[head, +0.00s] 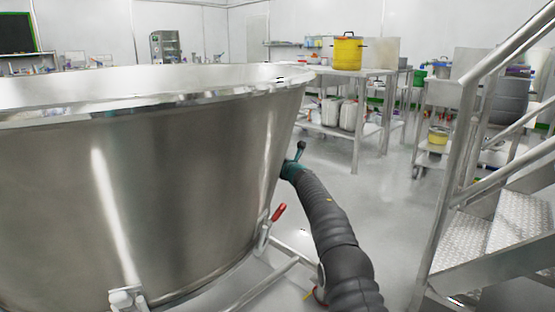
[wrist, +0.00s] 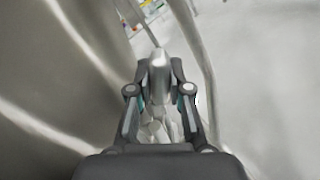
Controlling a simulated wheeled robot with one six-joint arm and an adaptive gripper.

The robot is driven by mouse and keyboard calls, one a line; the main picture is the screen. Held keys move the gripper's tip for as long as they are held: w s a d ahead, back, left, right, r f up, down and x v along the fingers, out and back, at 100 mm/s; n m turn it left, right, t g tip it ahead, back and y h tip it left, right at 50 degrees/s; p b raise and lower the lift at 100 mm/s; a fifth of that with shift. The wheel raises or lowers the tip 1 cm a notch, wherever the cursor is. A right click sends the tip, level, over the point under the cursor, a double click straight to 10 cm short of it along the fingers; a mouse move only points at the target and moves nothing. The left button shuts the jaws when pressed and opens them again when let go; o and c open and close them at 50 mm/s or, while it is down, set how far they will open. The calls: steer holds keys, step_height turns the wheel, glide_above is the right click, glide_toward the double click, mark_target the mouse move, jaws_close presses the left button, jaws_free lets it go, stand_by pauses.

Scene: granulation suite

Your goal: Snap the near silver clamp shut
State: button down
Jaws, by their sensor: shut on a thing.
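In the wrist view my gripper (wrist: 159,78) has its two dark fingers closed on either side of a silver piece (wrist: 158,58), which appears to be the silver clamp's lever. More silver metal shows below it between the fingers, and whether the clamp is fully closed cannot be told. In the head view my dark arm reaches up to the right side of the big steel vessel (head: 190,180). My gripper and the held piece are mostly hidden there behind the arm and the vessel wall.
A red-handled fitting (head: 278,212) sits low on the vessel's right side. A pale metal fitting (head: 125,298) is at its lower front. Metal stairs (head: 510,220) stand at the right. A table (head: 357,80) with a yellow pot (head: 348,53) stands behind. Open floor lies between.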

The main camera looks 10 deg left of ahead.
steer(key=shift+s+a+f, duration=0.1)
steer(key=shift+a+f, duration=0.15)
steer(key=shift+a, duration=0.05)
steer(key=c, duration=1.1)
jaws_free()
steer(key=shift+a, duration=0.15)
steer(key=shift+d+r, duration=0.2)
steer(key=shift+d, duration=0.25)
steer(key=shift+v, duration=5.9)
steer(key=shift+f, duration=0.1)
